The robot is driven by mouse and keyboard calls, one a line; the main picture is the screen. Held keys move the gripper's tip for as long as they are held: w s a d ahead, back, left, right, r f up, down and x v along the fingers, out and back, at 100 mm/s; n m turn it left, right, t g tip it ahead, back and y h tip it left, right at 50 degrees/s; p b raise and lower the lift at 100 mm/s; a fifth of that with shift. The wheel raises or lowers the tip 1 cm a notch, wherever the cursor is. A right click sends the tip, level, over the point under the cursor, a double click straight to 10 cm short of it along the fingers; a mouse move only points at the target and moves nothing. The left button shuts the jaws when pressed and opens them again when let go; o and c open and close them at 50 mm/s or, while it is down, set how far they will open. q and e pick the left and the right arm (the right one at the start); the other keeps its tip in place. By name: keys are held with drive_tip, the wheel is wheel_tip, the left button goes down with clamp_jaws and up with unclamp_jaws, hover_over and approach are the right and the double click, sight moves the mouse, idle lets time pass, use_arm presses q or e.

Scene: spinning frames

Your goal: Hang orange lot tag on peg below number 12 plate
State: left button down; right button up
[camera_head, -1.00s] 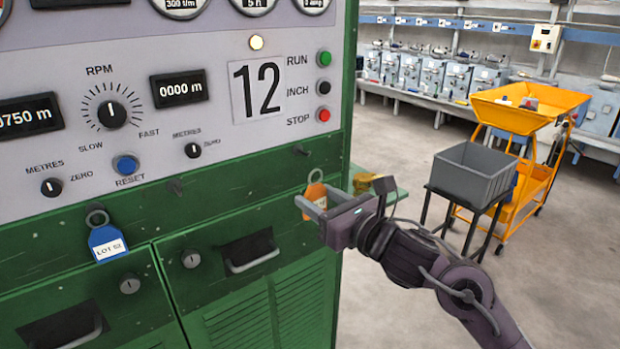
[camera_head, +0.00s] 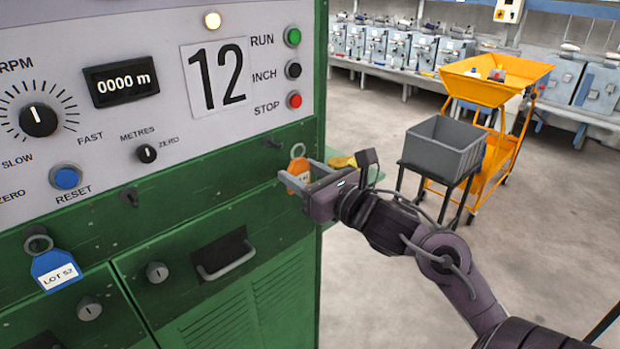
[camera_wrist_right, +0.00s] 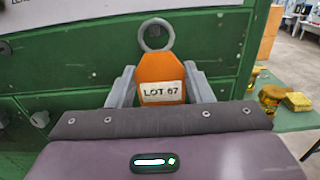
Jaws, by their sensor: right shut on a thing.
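My right gripper (camera_head: 304,178) is shut on the orange lot tag (camera_head: 298,168), in front of the green panel's right end. In the right wrist view the tag (camera_wrist_right: 160,72) stands upright between the fingers, its ring on top and its label reading LOT 67. The number 12 plate (camera_head: 217,77) is on the grey panel. A dark peg (camera_head: 274,142) sticks out of the green strip below and right of the plate, up and left of the tag. Another peg (camera_head: 130,197) is further left. My left gripper is out of view.
A blue tag (camera_head: 57,270), LOT 52, hangs at the lower left. A drawer handle (camera_head: 228,262) and knobs project from the green front. Behind my gripper is a small green shelf with yellow items (camera_head: 342,161). A grey bin (camera_head: 443,145) and orange cart (camera_head: 490,85) stand right.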

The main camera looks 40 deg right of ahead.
sight(270, 160)
drive_tip(key=shift+w+a, duration=0.1)
drive_tip(key=shift+w, duration=0.35)
drive_tip(key=shift+w+a+f+p, duration=0.15)
drive_tip(key=shift+w+p, duration=0.45)
drive_tip(key=shift+w, duration=1.7)
drive_tip(key=shift+w+f+b, duration=0.35)
drive_tip(key=shift+f+b, duration=0.1)
drive_tip(key=shift+b, duration=0.3)
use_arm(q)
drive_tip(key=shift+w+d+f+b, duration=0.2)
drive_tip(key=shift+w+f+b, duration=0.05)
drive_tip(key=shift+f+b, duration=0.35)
use_arm(e)
drive_tip(key=shift+w+f, duration=0.2)
drive_tip(key=shift+w, duration=0.05)
drive_tip(key=o, duration=1)
